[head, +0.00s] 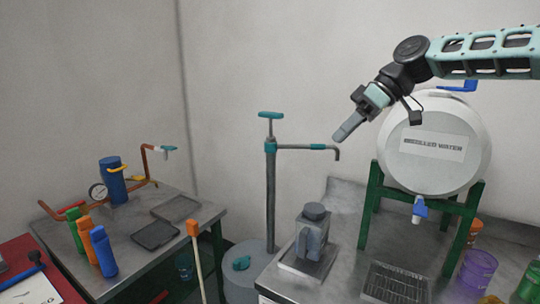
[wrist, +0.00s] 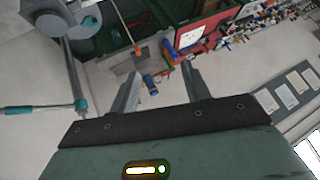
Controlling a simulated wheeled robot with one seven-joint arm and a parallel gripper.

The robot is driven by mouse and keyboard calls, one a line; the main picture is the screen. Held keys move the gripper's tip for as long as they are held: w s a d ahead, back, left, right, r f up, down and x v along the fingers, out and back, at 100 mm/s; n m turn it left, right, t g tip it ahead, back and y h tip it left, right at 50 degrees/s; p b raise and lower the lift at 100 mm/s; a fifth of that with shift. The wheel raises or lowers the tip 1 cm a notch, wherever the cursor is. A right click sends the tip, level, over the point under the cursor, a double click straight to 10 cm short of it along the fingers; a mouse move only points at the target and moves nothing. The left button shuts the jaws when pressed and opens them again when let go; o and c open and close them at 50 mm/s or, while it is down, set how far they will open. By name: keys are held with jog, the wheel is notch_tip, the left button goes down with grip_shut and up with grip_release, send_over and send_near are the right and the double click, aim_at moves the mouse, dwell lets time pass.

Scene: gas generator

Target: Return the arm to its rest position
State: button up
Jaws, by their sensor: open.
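My arm (head: 485,55) reaches in from the upper right of the head view, in front of the wall and above the water tank. My gripper (head: 350,128) points down and to the left, in the air near the pump spout. In the wrist view my gripper (wrist: 160,85) shows two fingers spread apart with nothing between them. No object is held.
A white distilled water tank (head: 435,148) stands on a green frame (head: 370,205) below my arm. A pump (head: 270,190) with a teal handle stands left of it. A grey jug (head: 312,235) sits on the right counter. A left table (head: 115,270) holds bottles.

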jog(key=s+a+f+g+h, duration=0.1)
jog(key=s+a+f+h, duration=0.2)
jog(key=s+a+f, duration=0.45)
jog(key=s+a+f+g+h, duration=0.15)
jog(key=s+a+f, duration=0.3)
jog(key=s, duration=0.55)
jog(key=s+d+f+m+t+h, duration=0.1)
jog(key=s+d+f+m, duration=0.1)
jog(key=s, duration=0.7)
jog(key=s+d+f+m+t+h+b, duration=0.1)
jog(key=s+d+f+m+h, duration=0.1)
jog(key=s+d+f, duration=0.3)
jog(key=s+d, duration=0.2)
jog(key=s, duration=0.2)
jog(key=shift+s+d+f+m, duration=0.15)
jog(key=shift+s+f+m, duration=0.15)
